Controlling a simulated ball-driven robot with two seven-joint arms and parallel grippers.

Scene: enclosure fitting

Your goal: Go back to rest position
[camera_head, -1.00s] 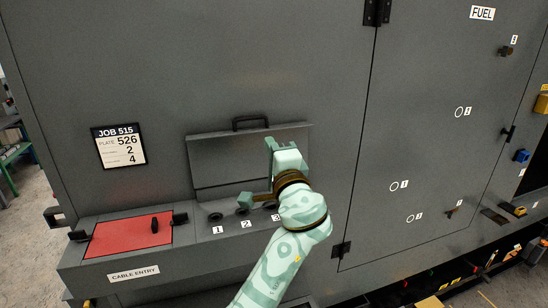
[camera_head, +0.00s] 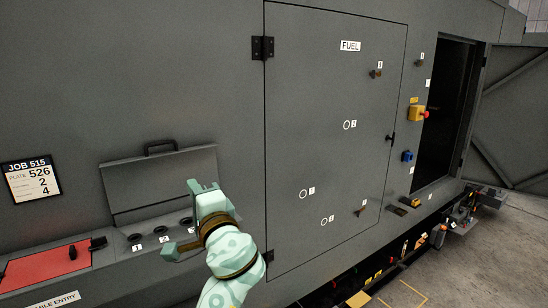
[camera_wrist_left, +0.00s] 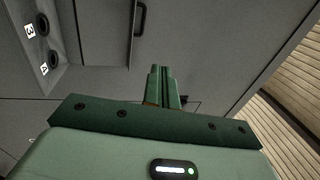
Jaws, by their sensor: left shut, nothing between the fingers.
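My left gripper (camera_head: 196,192) is in front of the grey enclosure, near the raised flap (camera_head: 165,180) with a black handle and the row of numbered holes (camera_head: 161,232) below it. In the left wrist view its two green fingers (camera_wrist_left: 163,88) are together with nothing between them. It holds nothing, and grey panel surface shows beyond the fingertips. Part of the hand covers some of the ledge by the holes. My right gripper is not in view.
A red plate (camera_head: 40,268) lies on the ledge at left, below the job card (camera_head: 31,180). The closed fuel door (camera_head: 330,110) is right of my arm. Farther right are a yellow box with a red button (camera_head: 418,113) and a dark open doorway (camera_head: 445,105).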

